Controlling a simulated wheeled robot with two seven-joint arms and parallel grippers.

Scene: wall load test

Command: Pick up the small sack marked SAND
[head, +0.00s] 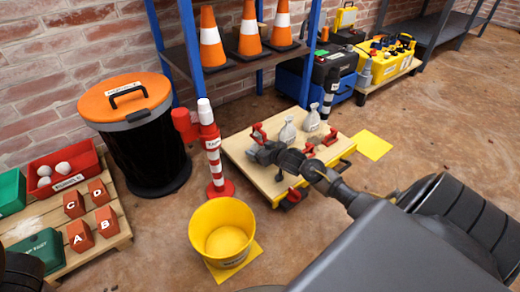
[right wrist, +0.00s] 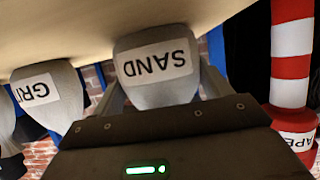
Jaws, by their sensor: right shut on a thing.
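The SAND sack (right wrist: 155,62) is a small light grey sack with a white label in the right wrist view, which shows the scene upside down. My right gripper (head: 264,146) is shut on it, with a finger on each side. The sack's base is at the wooden board (head: 240,153); I cannot tell whether it touches. In the head view I cannot make out this sack; the gripper seems to hide it. A sack marked GRI, its label cut off (right wrist: 45,92), stands beside it. My left gripper is not in view.
Two pale sacks (head: 287,130) and red clamps stand on the board close to my right gripper. A red-and-white post (head: 213,160) stands left of the board, a yellow bucket (head: 222,231) in front, and a black bin (head: 146,150) further left. Floor is clear at the right.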

